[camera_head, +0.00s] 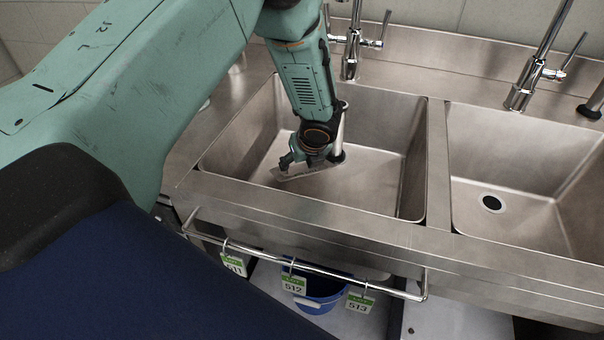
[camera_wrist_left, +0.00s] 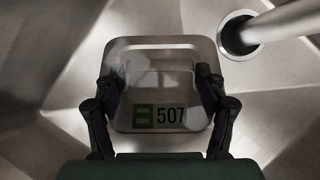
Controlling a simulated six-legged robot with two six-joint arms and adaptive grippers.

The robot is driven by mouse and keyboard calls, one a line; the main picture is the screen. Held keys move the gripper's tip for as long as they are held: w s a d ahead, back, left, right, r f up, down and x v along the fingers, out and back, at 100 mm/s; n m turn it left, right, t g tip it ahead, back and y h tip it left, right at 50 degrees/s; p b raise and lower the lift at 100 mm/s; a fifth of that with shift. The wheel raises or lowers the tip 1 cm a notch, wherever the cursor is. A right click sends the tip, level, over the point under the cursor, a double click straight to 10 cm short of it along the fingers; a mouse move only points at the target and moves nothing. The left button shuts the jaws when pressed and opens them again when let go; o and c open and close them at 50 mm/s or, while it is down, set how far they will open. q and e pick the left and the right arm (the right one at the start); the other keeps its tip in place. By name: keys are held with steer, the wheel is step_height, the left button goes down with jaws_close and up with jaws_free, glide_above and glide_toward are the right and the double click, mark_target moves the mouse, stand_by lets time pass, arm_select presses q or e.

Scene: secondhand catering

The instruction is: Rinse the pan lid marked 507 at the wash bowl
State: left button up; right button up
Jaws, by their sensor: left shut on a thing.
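The pan lid (camera_wrist_left: 160,60) marked 507 is a square, rounded, grey metal lid with a green mark and black digits. My left gripper (camera_wrist_left: 160,100) has a finger at each side of it and is shut on it. In the head view my left gripper (camera_head: 310,158) reaches down into the left sink basin (camera_head: 388,178), and part of the lid (camera_head: 300,173) shows below it. The lid is low in the basin; I cannot tell whether it touches the bottom. My right gripper is out of view.
An upright pipe (camera_head: 341,125) stands in the left basin close beside the gripper; it also shows in the wrist view (camera_wrist_left: 285,20). Taps (camera_head: 352,45) rise behind. The right basin (camera_head: 520,225) is empty. Tags and a blue bucket (camera_head: 318,300) are below the front rail (camera_head: 330,274).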

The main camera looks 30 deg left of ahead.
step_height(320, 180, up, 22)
steer(key=p, duration=2.1)
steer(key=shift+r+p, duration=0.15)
steer(key=shift+p, duration=0.25)
stand_by(0.4)
stand_by(1.9)
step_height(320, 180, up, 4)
steer(key=p, duration=0.3)
steer(key=shift+p, duration=0.4)
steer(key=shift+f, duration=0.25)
